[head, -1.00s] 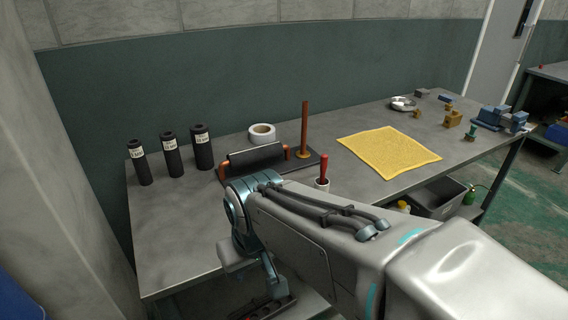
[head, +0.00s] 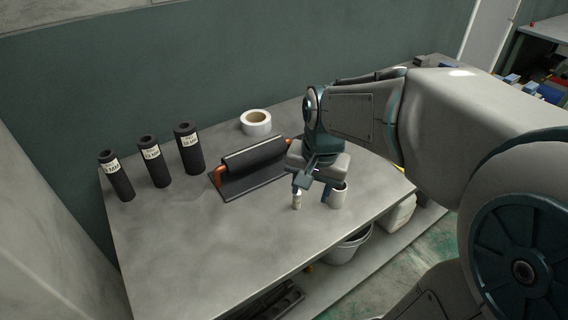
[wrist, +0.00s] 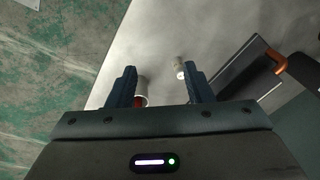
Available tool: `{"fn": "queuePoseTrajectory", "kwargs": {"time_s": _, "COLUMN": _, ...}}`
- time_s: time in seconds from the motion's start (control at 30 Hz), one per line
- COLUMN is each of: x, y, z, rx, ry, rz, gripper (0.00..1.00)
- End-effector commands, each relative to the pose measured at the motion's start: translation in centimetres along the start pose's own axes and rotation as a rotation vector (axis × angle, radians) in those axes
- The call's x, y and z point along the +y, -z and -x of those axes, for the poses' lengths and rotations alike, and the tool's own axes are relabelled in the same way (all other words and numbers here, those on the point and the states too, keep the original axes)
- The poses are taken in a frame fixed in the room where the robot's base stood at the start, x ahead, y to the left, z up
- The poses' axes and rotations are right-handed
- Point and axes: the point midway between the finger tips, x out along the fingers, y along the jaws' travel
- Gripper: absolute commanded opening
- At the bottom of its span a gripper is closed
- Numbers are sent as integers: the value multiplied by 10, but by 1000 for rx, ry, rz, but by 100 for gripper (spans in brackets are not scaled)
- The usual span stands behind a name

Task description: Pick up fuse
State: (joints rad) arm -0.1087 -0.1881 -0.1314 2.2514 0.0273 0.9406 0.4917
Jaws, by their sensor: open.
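A small pale cylinder, which looks like the fuse (head: 297,200), stands upright on the grey table near its front edge. In the wrist view the fuse (wrist: 179,69) lies beyond the fingertips, in the gap between them and nearer the right finger. My gripper (head: 315,186) is open and empty, pointing down close to the fuse. In the wrist view its two blue fingers (wrist: 162,75) are apart. A white cup (head: 339,197) stands right of the fuse; in the wrist view the cup (wrist: 142,88) is by the left finger, with something red in it.
A black plate with a dark pad and copper pipe (head: 250,167) lies behind the fuse. A tape roll (head: 256,122) and black labelled tubes (head: 189,149) stand further back. A grey bucket (head: 347,248) is below the table edge. The table's front left is clear.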

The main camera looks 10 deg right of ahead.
Motion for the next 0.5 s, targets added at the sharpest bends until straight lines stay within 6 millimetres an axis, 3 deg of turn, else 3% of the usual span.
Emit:
{"fn": "queuePoseTrajectory", "kwargs": {"time_s": 0.2, "x": -27, "y": 50, "z": -11, "rx": -52, "ry": -54, "rz": -323, "gripper": 47}}
{"fn": "queuePoseTrajectory", "kwargs": {"time_s": 0.5, "x": -51, "y": 89, "z": -31, "rx": -60, "ry": -124, "rz": -614, "gripper": 47}}
